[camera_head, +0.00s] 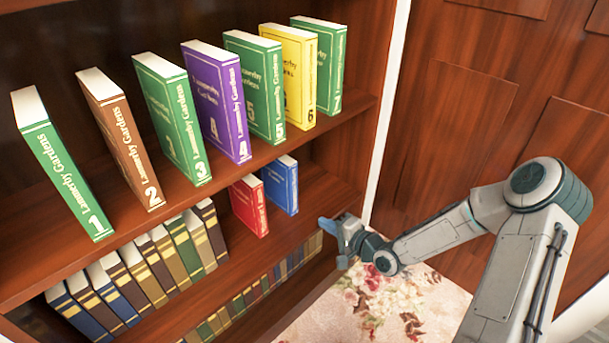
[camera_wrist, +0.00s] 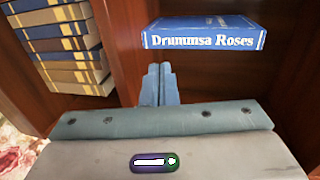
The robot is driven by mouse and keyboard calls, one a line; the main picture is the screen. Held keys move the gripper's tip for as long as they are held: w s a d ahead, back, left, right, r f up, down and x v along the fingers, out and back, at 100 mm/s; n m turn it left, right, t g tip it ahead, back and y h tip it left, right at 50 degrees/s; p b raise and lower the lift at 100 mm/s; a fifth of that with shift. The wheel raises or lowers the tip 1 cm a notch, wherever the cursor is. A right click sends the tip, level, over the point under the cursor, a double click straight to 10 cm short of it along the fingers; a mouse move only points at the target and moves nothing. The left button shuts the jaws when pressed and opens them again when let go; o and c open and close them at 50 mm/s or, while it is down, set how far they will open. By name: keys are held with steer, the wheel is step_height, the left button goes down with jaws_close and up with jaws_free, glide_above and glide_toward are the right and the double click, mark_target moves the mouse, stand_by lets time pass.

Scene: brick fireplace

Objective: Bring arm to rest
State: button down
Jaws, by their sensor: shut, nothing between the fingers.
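My gripper (camera_head: 343,232) is at the end of my outstretched arm, in front of the lower shelves at the right part of the bookcase. In the wrist view its two blue-grey fingers (camera_wrist: 159,84) are together with nothing between them. A blue book (camera_wrist: 205,38) marked "Drummsa Roses" lies beyond the fingertips in the wrist view, apart from them. In the head view a blue book (camera_head: 280,185) stands on the middle shelf beside a red book (camera_head: 249,205), up and left of my gripper.
The upper shelf holds numbered books, such as green 1 (camera_head: 65,170) and yellow 6 (camera_head: 290,75). Rows of older books (camera_head: 135,268) fill lower shelves. A wooden panelled door (camera_head: 455,120) is at the right. A floral rug (camera_head: 375,305) covers the floor under my arm.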

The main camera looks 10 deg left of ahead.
steer(key=s+d+r+n+g+h+p, duration=0.25)
steer(key=d+r+h+p, duration=0.55)
steer(key=r, duration=0.5)
steer(key=s+d+r+n+g+h+p, duration=0.1)
steer(key=s+d+r+n+h+p, duration=0.3)
steer(key=d+r+p, duration=0.5)
steer(key=s+r+g+p, duration=0.1)
steer(key=s+r+p, duration=0.3)
steer(key=r, duration=0.5)
steer(key=s+r+g+p, duration=0.1)
steer(key=s+r+p, duration=0.4)
steer(key=s+r, duration=0.4)
steer(key=s+r+g+p, duration=0.1)
steer(key=s+r+p, duration=0.3)
steer(key=r, duration=0.6)
steer(key=s+n, duration=0.1)
steer(key=s, duration=0.1)
steer(key=shift+s+r, duration=0.35)
